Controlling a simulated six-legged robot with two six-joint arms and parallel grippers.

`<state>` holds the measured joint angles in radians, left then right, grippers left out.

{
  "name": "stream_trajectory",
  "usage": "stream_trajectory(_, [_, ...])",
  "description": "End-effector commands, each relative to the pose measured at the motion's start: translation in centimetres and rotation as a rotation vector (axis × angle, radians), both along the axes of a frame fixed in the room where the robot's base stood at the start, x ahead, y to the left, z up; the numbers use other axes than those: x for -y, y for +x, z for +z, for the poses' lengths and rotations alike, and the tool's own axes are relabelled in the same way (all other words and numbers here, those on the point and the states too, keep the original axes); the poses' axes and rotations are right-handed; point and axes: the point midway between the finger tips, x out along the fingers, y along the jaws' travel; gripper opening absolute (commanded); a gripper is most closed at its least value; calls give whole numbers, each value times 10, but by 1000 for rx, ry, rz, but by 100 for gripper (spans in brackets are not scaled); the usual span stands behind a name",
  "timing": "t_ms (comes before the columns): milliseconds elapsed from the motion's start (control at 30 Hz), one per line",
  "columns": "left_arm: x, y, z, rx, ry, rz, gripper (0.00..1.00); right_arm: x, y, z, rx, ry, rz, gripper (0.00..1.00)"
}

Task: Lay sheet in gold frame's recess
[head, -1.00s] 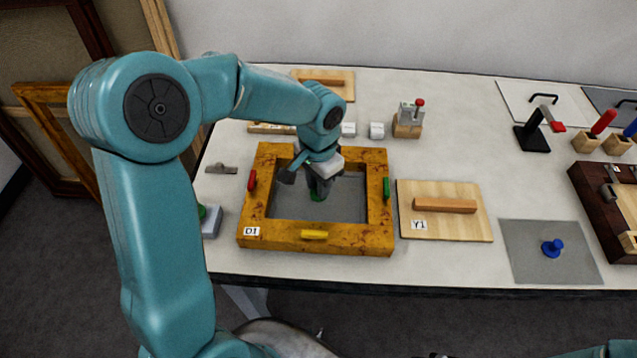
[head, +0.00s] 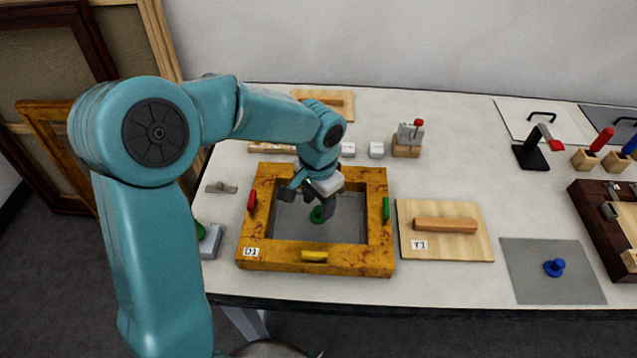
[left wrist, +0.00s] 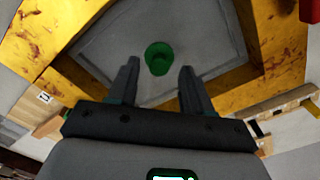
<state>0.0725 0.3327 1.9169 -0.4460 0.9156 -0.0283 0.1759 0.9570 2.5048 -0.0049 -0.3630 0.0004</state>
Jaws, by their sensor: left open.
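The gold frame (head: 254,215), labelled D1, lies on the table, with red, yellow and green tabs on its sides. A grey sheet (head: 345,228) with a green knob (head: 318,215) lies flat inside the frame's opening; part of it is hidden by my left gripper. My left gripper (head: 309,204) is over the opening, close to the knob. In the left wrist view its two fingers (left wrist: 158,85) are apart, with the knob (left wrist: 158,58) just beyond their tips and nothing held. The sheet's edges there run near the gold walls (left wrist: 230,25). My right gripper does not show.
Right of the frame is a wooden board (head: 470,245) labelled Y1 with a handle. Beyond it lies another grey sheet (head: 525,285) with a blue knob. Small blocks (head: 376,150) and a red-knobbed clamp (head: 406,142) stand behind the frame. A grey block (head: 210,242) sits at its left.

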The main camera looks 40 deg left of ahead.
Motion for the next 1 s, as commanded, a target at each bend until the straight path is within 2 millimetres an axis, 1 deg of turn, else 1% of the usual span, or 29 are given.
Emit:
stream_trajectory(33, [0, 1, 11, 5, 1, -1, 50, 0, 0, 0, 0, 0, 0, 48])
stream_trajectory(200, [0, 0, 53, 6, 0, -1, 50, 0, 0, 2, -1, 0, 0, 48])
stream_trajectory(300, [0, 1, 74, 5, 0, -1, 50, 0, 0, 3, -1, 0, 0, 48])
stream_trajectory(433, [1, 1, 95, 3, 0, -1, 50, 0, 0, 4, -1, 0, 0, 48])
stream_trajectory(500, [0, 0, 102, 2, 0, -1, 50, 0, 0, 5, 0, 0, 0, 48])
stream_trajectory(600, [0, 0, 107, 1, 0, -1, 50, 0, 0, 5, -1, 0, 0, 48])
stream_trajectory(1000, [0, 0, 108, 0, -1, -1, 50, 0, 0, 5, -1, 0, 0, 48])
